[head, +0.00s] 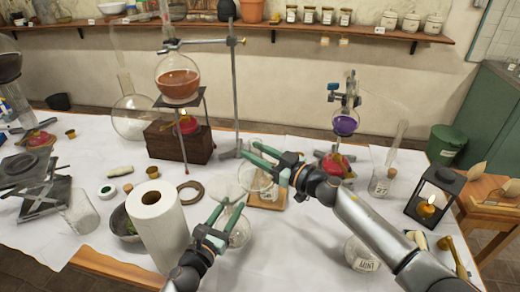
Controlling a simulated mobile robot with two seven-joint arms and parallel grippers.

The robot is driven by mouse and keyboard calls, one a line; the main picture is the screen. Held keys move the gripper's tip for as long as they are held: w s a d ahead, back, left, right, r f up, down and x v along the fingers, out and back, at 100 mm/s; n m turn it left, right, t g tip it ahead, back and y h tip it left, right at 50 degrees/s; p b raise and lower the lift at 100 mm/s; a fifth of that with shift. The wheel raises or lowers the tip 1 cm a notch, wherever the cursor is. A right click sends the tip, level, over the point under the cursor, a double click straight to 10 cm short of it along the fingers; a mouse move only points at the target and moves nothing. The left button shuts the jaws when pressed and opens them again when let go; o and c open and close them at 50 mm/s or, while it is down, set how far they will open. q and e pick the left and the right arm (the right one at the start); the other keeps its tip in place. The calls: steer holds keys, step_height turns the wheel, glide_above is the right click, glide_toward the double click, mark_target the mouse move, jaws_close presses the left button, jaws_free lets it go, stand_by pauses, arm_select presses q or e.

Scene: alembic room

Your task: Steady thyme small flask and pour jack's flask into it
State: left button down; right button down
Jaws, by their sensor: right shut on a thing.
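My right gripper (254,153) has its green fingers shut on a clear glass flask (257,181), at the middle of the table. The flask seems tilted, and no label on it can be read. My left gripper (233,205) is lower and nearer, its green fingers apart. A clear small round flask (239,234) stands at its fingers. Whether they touch its neck is unclear. I cannot tell from labels which flask is thyme's or jack's. Another labelled round flask (361,254) stands at the front right, partly beside my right arm.
A paper roll (160,222) stands close left of my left gripper. Behind are a stand with an orange-filled flask (178,80) and a purple-filled flask (345,123). A wooden board (272,197) lies beneath the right gripper. A black lantern (432,198) stands at right.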

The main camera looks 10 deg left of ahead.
mark_target(242, 177)
steer(key=n, duration=0.3)
steer(key=s+n, duration=0.1)
steer(key=n, duration=0.1)
steer(key=shift+a+f, duration=0.2)
steer(key=shift+a, duration=0.1)
steer(key=n, duration=0.2)
steer(key=s+n, duration=0.1)
steer(key=shift+s+a+n, duration=0.15)
steer(key=shift+a+n, duration=0.25)
steer(key=s+n, duration=0.1)
steer(key=a+n, duration=0.1)
steer(key=n, duration=0.1)
steer(key=shift+s, duration=0.4)
steer(key=n, duration=0.3)
steer(key=s+n, duration=0.1)
steer(key=shift+a+n, duration=0.3)
steer(key=shift+n, duration=0.1)
steer(key=shift+w, duration=0.1)
steer(key=shift+d+r+n, duration=0.1)
steer(key=shift+r+n, duration=0.05)
steer(key=shift+n, duration=0.25)
steer(key=shift+s+r+n, duration=0.15)
steer(key=shift+n, duration=0.55)
steer(key=shift+s+r+n, duration=0.1)
steer(key=shift+r+n, duration=0.05)
steer(key=shift+n, duration=0.55)
stand_by(3.1)
